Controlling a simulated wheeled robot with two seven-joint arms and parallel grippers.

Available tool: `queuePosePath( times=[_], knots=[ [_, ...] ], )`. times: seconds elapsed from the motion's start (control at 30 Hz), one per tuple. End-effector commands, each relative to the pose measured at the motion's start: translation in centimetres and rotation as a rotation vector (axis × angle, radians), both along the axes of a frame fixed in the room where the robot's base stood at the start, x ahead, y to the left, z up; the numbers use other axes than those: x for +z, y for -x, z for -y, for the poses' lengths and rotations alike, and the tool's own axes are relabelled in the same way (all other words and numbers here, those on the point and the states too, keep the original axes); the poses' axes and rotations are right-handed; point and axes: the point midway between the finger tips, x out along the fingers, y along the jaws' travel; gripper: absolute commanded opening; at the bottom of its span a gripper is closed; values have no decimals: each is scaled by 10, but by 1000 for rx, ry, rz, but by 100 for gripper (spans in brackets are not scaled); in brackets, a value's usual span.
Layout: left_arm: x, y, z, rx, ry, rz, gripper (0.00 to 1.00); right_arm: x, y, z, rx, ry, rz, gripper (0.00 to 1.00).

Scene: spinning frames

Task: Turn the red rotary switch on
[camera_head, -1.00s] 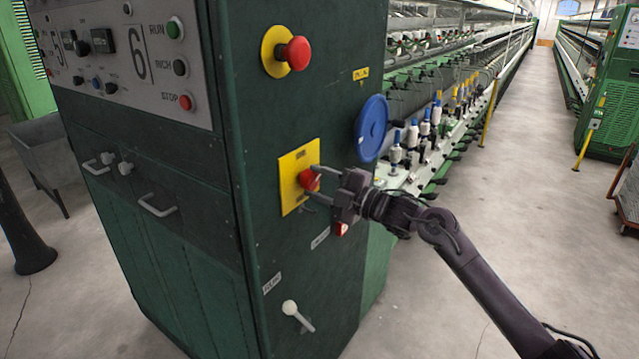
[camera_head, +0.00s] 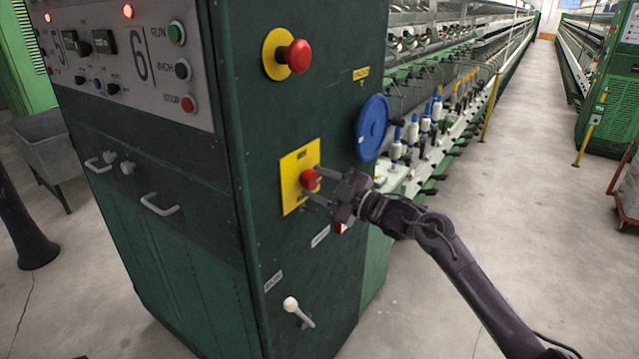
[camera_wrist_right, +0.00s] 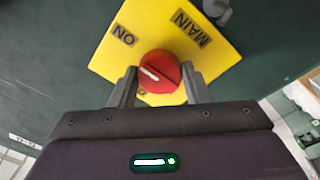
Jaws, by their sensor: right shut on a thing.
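The red rotary switch (camera_head: 311,179) sits on a yellow plate (camera_head: 290,190) on the dark green cabinet side. My right gripper (camera_head: 313,184) is shut on the red switch, one finger on each side. In the right wrist view the switch (camera_wrist_right: 165,66) is between the fingers (camera_wrist_right: 158,73). Its white stripe (camera_wrist_right: 150,73) slants, with the left end higher, on the side of the "ON" label (camera_wrist_right: 124,37). A "MAIN" label (camera_wrist_right: 190,28) is at upper right. A lower label is mostly hidden. My left gripper is not in view.
A red mushroom button (camera_head: 296,56) stands out above the switch. A blue handwheel (camera_head: 371,127) is to its right, and a white-knobbed lever (camera_head: 292,305) is below. A lamp (camera_head: 128,11) glows red on the front panel. Bare floor (camera_head: 520,170) lies at right.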

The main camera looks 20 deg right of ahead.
Motion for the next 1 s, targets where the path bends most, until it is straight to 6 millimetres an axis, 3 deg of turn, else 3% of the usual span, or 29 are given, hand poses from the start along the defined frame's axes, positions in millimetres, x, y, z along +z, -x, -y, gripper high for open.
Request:
queuePosePath(
  times=[0.27,0.3,0.47,0.77,1.0],
  knots=[
    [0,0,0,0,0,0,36,-1,0,0,0,-2,-4,20],
    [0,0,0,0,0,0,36,-1,0,0,0,-2,-4,44],
    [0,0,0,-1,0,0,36,-1,0,0,1,-2,-2,64],
    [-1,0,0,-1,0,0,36,-1,1,1,-1,0,-1,64],
    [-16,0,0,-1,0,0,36,-9,27,21,-1,2,-2,64]
  ],
)
